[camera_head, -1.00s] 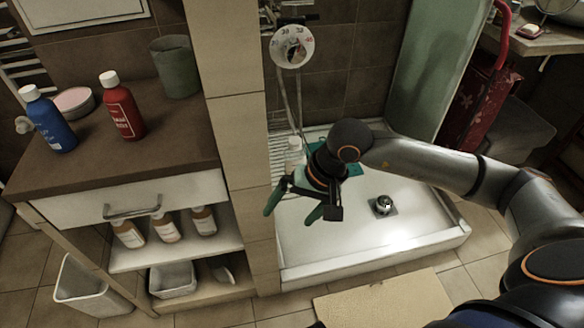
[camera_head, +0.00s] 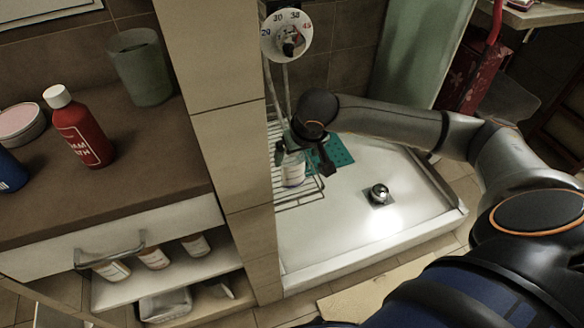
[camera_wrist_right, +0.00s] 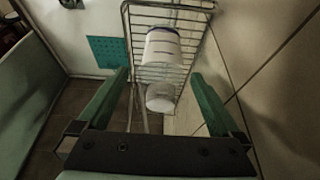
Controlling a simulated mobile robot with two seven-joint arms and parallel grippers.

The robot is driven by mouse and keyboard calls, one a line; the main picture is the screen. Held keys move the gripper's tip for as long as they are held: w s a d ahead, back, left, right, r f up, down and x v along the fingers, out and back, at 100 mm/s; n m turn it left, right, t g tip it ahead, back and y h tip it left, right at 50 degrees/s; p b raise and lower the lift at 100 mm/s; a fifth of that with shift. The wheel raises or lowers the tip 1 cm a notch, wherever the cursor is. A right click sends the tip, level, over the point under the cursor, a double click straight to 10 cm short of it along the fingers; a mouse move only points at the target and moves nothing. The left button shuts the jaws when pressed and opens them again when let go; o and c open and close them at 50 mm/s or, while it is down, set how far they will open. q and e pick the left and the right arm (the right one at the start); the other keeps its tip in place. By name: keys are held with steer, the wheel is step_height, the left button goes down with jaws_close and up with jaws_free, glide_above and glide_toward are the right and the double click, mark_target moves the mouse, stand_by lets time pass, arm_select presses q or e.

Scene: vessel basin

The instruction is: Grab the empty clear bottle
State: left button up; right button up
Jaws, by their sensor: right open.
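A pale bottle with a white cap (camera_head: 292,170) stands on a wire rack (camera_head: 300,190) in the shower corner. It also shows in the right wrist view as a whitish bottle (camera_wrist_right: 163,55), cap toward the camera. I cannot tell whether it is clear or empty. My right gripper (camera_head: 304,160) is right by the bottle and partly covers it in the head view. In the right wrist view its green fingers (camera_wrist_right: 158,100) are open, one on each side of the bottle's line, with nothing between them gripped. My left gripper is out of view.
A tiled pillar (camera_head: 230,130) stands left of the shower. A shower dial (camera_head: 287,35) and hose are above the rack. A red bottle (camera_head: 82,130) and a green cup (camera_head: 140,68) stand on the cabinet top (camera_head: 150,165). The shower tray (camera_head: 345,215) is mostly clear around its drain (camera_head: 379,193).

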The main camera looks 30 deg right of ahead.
steer(key=x, duration=0.2)
steer(key=b+x, duration=0.1)
steer(key=x, duration=0.2)
steer(key=shift+w+f, duration=0.25)
steer(key=shift+w, duration=0.1)
steer(key=shift+a, duration=0.1)
steer(key=shift+c, duration=0.2)
steer(key=c, duration=1.2)
